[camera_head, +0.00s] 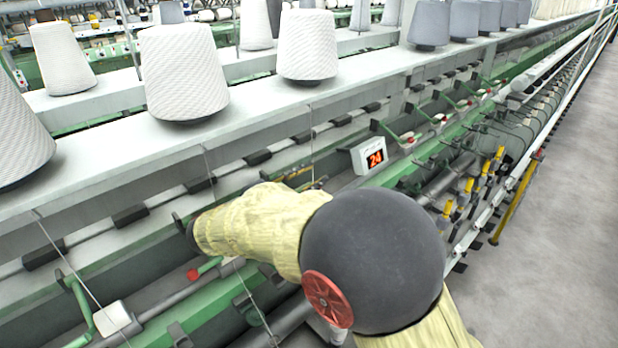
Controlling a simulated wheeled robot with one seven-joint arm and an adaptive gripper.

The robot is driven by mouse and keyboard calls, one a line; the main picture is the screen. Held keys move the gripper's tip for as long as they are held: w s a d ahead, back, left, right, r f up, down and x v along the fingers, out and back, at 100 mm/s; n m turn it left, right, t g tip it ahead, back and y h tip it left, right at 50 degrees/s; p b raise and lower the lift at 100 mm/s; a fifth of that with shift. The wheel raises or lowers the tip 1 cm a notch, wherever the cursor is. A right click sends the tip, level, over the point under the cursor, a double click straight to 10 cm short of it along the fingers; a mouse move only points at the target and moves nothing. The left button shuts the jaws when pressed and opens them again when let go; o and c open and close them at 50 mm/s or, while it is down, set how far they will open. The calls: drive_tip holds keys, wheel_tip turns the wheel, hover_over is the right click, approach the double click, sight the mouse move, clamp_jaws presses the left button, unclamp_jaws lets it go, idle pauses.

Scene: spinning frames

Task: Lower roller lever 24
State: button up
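A white box sign with a glowing orange "24" (375,158) is mounted on the spinning frame's rail, right of centre. Green levers with red ends show along the frame: one (206,268) is at lower left, below my sleeved arm, and another (395,133) is just right of the sign. I cannot tell which is lever 24; my arm covers part of the frame left of and below the sign. My yellow-sleeved arm reaches left across the frame from a big dark joint. Its far end shows only a dark edge, and the gripper fingers are hidden.
Large white yarn cones (184,72) stand on the white upper shelf (110,165), with grey cones farther right. Yellow-handled parts (467,186) line the lower right side. Grey floor (570,200) is clear at right.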

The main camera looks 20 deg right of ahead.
drive_tip(key=v, duration=1.2)
drive_tip(key=s+d+f+m+g+y+b, duration=0.2)
drive_tip(key=s+d+f+m+y+b, duration=0.1)
drive_tip(key=s+d+f+m+y, duration=0.25)
drive_tip(key=s+d+f+m+g+y+b, duration=0.25)
drive_tip(key=s+d+f, duration=0.3)
drive_tip(key=s, duration=0.35)
drive_tip(key=s+a+f+m+t+y+b, duration=0.4)
drive_tip(key=s+a+f+m+y+b, duration=0.2)
drive_tip(key=s+a+f+m+y, duration=0.2)
drive_tip(key=shift+s+a+f+y, duration=0.2)
drive_tip(key=shift+s+a+y, duration=0.1)
drive_tip(key=shift+s+y, duration=0.25)
drive_tip(key=shift+w+t, duration=0.1)
drive_tip(key=shift+t, duration=0.15)
